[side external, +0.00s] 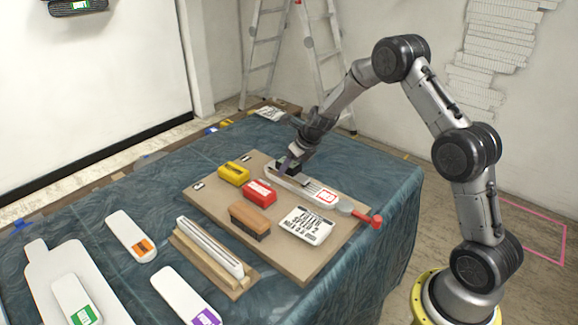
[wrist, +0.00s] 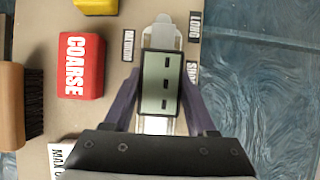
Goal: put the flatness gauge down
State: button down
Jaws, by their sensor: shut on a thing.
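In the side external view my gripper (side external: 288,164) is at the far part of the tan board (side external: 218,207), and the dark block (side external: 281,166) shows only partly there. The block is over a long pale holder (wrist: 162,38), which shows beyond and below it. I cannot tell whether the block touches the holder.
A red COARSE block (side external: 259,192), a yellow block (side external: 234,173), a brown brush (side external: 250,220) and a white labelled card (side external: 306,226) are on the board. A red-ended tool (side external: 365,217) lies at its right edge. Blue cloth (side external: 395,195) is bare at the right.

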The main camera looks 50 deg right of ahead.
jog(key=shift+c, duration=1)
grip_release()
jog(key=shift+f, duration=0.1)
